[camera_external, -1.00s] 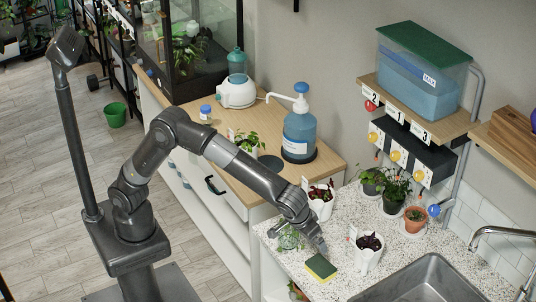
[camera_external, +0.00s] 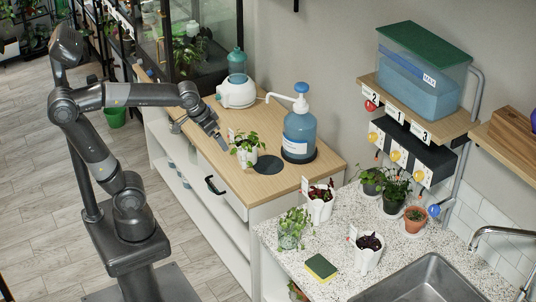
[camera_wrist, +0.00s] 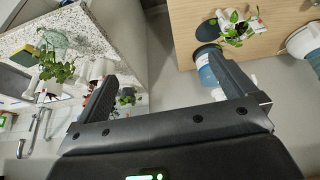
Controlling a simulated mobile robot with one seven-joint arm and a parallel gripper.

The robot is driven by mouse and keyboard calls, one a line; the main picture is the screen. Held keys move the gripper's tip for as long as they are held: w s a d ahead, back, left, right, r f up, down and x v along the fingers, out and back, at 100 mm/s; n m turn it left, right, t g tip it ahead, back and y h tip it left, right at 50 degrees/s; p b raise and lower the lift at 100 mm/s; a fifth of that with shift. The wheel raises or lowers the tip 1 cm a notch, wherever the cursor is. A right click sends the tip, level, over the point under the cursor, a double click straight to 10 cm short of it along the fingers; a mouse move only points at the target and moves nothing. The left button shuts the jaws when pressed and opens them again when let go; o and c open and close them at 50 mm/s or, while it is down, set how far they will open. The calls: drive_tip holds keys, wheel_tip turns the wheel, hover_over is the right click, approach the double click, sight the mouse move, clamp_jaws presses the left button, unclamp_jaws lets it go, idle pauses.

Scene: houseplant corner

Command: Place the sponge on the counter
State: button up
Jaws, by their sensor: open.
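A yellow and green sponge (camera_external: 321,267) lies flat on the speckled counter (camera_external: 288,283), left of the sink. It also shows in the wrist view (camera_wrist: 22,56) as a small dark green and yellow block at the far left. My gripper (camera_external: 220,143) is above the wooden cabinet top, near a small potted plant, away from the sponge. In the wrist view my gripper (camera_wrist: 165,95) has its two fingers spread wide with nothing between them.
The wooden cabinet top (camera_external: 272,187) holds a blue pump bottle (camera_external: 299,135), a white and teal device (camera_external: 237,91) and the potted plant (camera_external: 246,152). On the counter stand white pots (camera_external: 368,258), a leafy plant (camera_external: 291,236) and a terracotta pot (camera_external: 415,221). The sink (camera_external: 420,285) is at the lower right.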

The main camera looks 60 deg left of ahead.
drive_tip(key=s+a+f, duration=0.3)
drive_tip(key=s+a, duration=0.3)
drive_tip(key=s, duration=0.2)
drive_tip(key=shift+f+t, duration=0.2)
drive_tip(key=shift+t, duration=0.2)
